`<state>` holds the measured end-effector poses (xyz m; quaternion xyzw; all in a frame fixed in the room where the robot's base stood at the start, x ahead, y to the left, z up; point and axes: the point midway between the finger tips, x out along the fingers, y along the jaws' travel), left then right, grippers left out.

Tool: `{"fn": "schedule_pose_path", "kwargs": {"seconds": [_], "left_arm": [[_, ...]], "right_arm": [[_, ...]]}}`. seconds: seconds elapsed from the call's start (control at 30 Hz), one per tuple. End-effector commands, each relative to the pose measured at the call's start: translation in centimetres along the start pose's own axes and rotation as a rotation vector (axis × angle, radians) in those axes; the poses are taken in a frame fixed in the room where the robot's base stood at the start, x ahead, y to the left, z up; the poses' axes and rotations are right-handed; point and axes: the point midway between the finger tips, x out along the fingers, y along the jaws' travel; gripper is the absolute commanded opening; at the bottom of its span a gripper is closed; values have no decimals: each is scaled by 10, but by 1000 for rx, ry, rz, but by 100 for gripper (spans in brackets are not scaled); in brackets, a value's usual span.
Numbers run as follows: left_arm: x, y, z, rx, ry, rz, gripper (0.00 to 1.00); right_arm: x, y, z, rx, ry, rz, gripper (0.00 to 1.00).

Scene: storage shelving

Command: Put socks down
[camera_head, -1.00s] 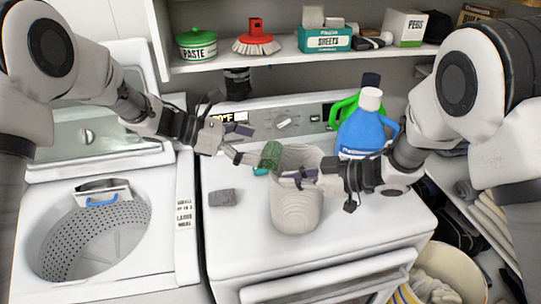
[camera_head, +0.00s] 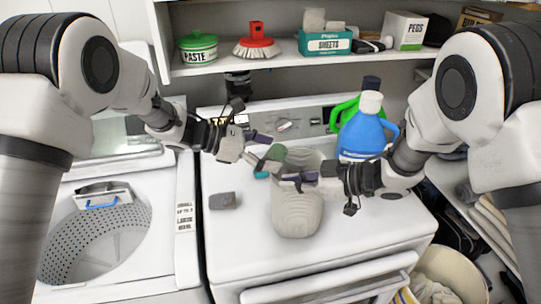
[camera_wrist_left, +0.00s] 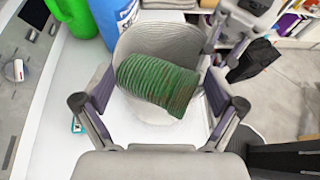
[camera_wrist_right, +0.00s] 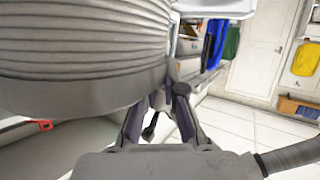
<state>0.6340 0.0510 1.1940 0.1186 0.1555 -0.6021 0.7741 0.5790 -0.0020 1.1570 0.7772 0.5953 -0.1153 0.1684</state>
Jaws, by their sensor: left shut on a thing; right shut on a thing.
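A green ribbed rolled pair of socks (camera_head: 274,154) is between the fingers of my left gripper (camera_head: 262,151), at the left rim of a pale ribbed basket (camera_head: 297,217). In the left wrist view the green socks (camera_wrist_left: 157,85) lie across the basket's mouth, between both fingers (camera_wrist_left: 157,104). My right gripper (camera_head: 316,181) is shut on the basket's right rim; the basket wall (camera_wrist_right: 80,50) fills the upper left of the right wrist view. A grey rolled pair of socks (camera_head: 222,201) lies on the white dryer top (camera_head: 240,240). The basket's inside is partly hidden.
A blue detergent bottle (camera_head: 365,128) and a green bottle (camera_head: 342,114) stand behind the basket at right. An open washer (camera_head: 100,235) is on the left. A shelf (camera_head: 270,64) with boxes and a brush runs above. The dryer's front left top is clear.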

Motion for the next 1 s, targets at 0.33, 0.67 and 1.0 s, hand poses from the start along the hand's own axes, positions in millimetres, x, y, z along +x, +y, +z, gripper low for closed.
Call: {"fn": "schedule_pose_path", "kwargs": {"seconds": [0.33, 0.67, 1.0], "left_arm": [[-29, 0, 70, 7, -2, 3, 54], [-38, 0, 90, 1, -1, 0, 53], [-37, -1, 92, -169, 73, 19, 53]], "right_arm": [[0, 0, 0, 0, 0, 0, 0], [0, 0, 0, 0, 0, 0, 0], [0, 0, 0, 0, 0, 0, 0]]}}
